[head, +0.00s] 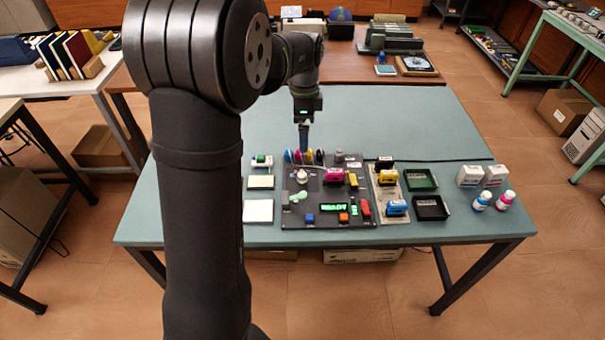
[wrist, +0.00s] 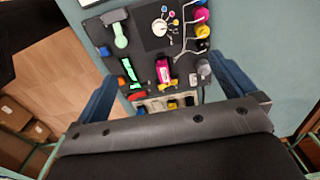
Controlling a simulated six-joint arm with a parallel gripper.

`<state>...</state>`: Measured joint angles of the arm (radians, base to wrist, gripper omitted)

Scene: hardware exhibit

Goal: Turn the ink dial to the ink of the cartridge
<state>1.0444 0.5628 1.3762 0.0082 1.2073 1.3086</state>
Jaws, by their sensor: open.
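The ink dial is a round white knob (head: 301,176) on the dark panel (head: 293,214), left of centre in the head view. In the wrist view the dial (wrist: 160,28) is at the top, with small coloured dots around it; its pointer is too small to read. A magenta cartridge (head: 333,175) sits on the panel to the right of the dial. It also shows in the wrist view (wrist: 163,72), between my fingers. My gripper (head: 303,145) hangs above the panel's far edge, apart from the dial. Its blue fingers are spread and empty in the wrist view (wrist: 165,68).
A green lit display (head: 333,209) and coloured buttons are at the front. Stamps, a green tray (head: 421,180) and bottles (head: 505,199) are to the right. The mat behind is clear.

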